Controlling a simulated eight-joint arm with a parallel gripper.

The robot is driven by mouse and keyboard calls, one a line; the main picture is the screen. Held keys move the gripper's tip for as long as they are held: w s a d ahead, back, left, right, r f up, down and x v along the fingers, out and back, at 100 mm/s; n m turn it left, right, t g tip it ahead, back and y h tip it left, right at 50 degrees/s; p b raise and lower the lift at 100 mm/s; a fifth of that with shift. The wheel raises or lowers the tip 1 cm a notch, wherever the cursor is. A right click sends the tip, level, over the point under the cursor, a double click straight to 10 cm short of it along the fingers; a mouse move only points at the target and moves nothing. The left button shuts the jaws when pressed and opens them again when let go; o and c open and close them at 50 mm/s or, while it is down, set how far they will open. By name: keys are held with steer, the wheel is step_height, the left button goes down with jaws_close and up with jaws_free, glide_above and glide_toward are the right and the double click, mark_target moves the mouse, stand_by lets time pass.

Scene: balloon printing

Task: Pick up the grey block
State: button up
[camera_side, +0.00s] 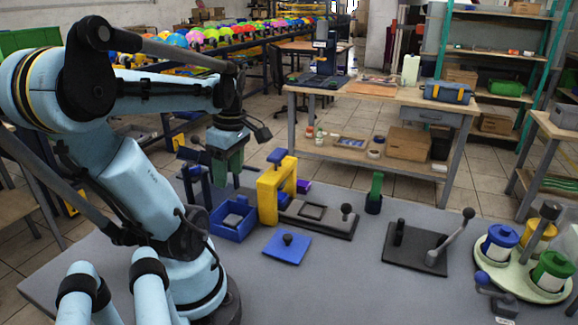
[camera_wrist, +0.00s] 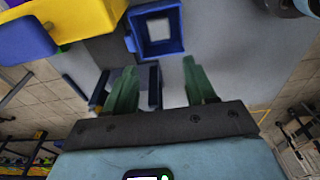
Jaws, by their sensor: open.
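A small blue open box (camera_side: 214,232) stands on the grey table beside the yellow frame. A pale grey patch (camera_side: 233,220) shows inside it and looks like the grey block; its shape is hard to make out. In the wrist view the blue box (camera_wrist: 180,45) is at the top centre, with the pale grey patch (camera_wrist: 159,29) inside. My gripper (camera_side: 229,170) has green fingers pointing down, above and slightly behind the box in the side view. In the wrist view my gripper (camera_wrist: 160,66) has its fingers apart, with nothing between them.
A blue two-post stand (camera_side: 190,182) is close to my fingers. A yellow frame (camera_side: 268,195) stands right of the box. A blue plate with a knob (camera_side: 287,248), a dark lever base (camera_side: 415,248) and a round tray of cans (camera_side: 518,272) lie further right.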

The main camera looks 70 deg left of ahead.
glide_above(233, 219)
steer(key=shift+a+f, duration=0.1)
steer(key=shift+f, duration=3.7)
steer(key=shift+w+d+f, duration=0.1)
steer(key=shift+f, duration=0.8)
steer(key=shift+w+d+f, duration=0.1)
steer(key=shift+f, duration=0.75)
steer(key=shift+s+f, duration=0.15)
steer(key=shift+f, duration=0.8)
steer(key=c, duration=0.8)
steer(key=shift+r, duration=0.15)
